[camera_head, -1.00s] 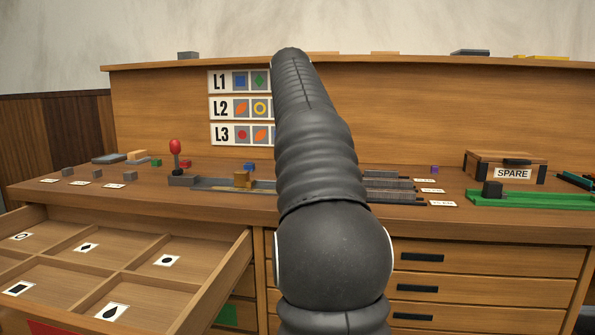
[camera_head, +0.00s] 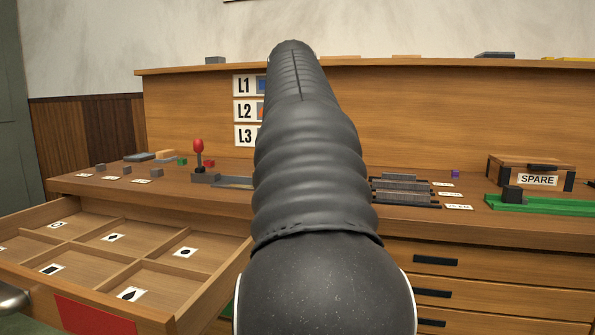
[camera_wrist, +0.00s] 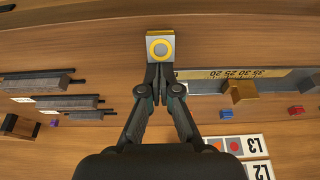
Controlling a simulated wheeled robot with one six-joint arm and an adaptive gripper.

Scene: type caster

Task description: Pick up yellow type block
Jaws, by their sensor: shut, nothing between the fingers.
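The yellow type block (camera_wrist: 160,47) shows in the wrist view as a small pale block with a yellow ring on its face. It is on the wooden bench top, just beyond my fingertips. My gripper (camera_wrist: 157,82) is shut and empty, with its tips close to the block's near edge. I cannot tell whether they touch it. In the head view my dark arm hides the gripper and the block.
A ruled composing tray with a golden slider (camera_wrist: 240,92) lies right of my gripper in the wrist view. Dark slotted racks (camera_head: 402,190) stand right of my arm in the head view. An open compartmented drawer (camera_head: 75,262) juts out at left. A red-knobbed lever (camera_head: 198,150) stands behind it.

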